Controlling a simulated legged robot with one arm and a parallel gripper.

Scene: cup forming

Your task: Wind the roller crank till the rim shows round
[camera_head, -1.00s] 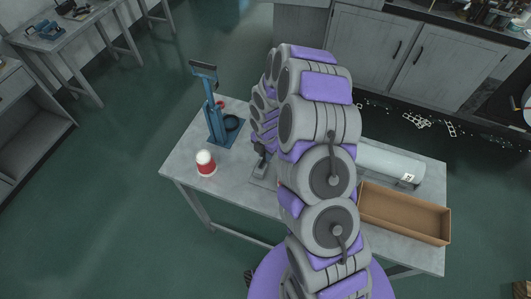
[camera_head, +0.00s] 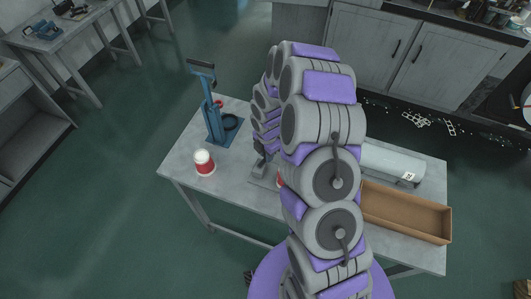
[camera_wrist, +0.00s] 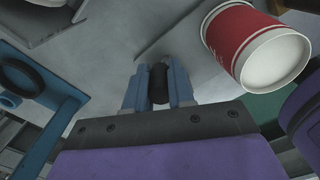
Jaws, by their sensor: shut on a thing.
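My gripper (camera_wrist: 158,88) is shut on a black knob (camera_wrist: 158,80), which looks like the crank's grip, held between the two blue fingers. In the head view my arm covers most of the crank and roller; a grey base plate (camera_head: 262,178) shows beside it. A red cup with a white end (camera_wrist: 272,60) lies tilted to the right of my fingers in the wrist view; its rim's roundness is hard to judge. A red patch (camera_head: 280,179) by my arm in the head view may be this cup. Another red and white cup (camera_head: 204,163) stands upright at the table's left.
A blue lever press (camera_head: 217,118) with a black ring stands at the table's back left. A pale cylinder (camera_head: 393,163) and an open cardboard box (camera_head: 407,214) lie on the right.

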